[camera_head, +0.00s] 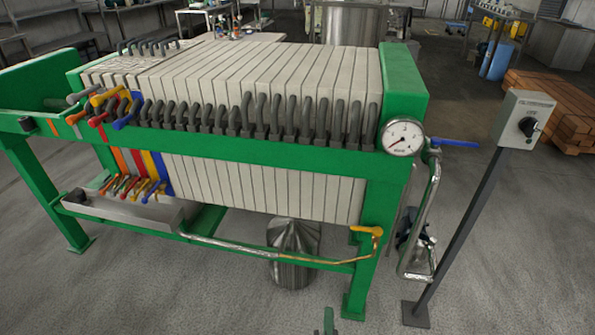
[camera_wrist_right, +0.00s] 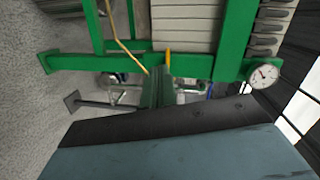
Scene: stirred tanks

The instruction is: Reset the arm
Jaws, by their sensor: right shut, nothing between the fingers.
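My right gripper (camera_head: 328,322) just enters the bottom edge of the head view, right of centre. Only its green-grey tip shows there, in front of the filter press and low over the floor. In the right wrist view the gripper's fingers (camera_wrist_right: 157,88) point away from the dark wrist housing. They are together, with nothing seen between them. The press frame and floor lie beyond them. My left gripper is in neither view.
A green-framed filter press (camera_head: 270,150) with pale plates fills the middle. A round gauge (camera_head: 402,137) and a yellow-handled valve (camera_head: 367,231) sit at its right end. A control box (camera_head: 523,119) stands on a post at right. Bare floor (camera_head: 180,300) lies in front.

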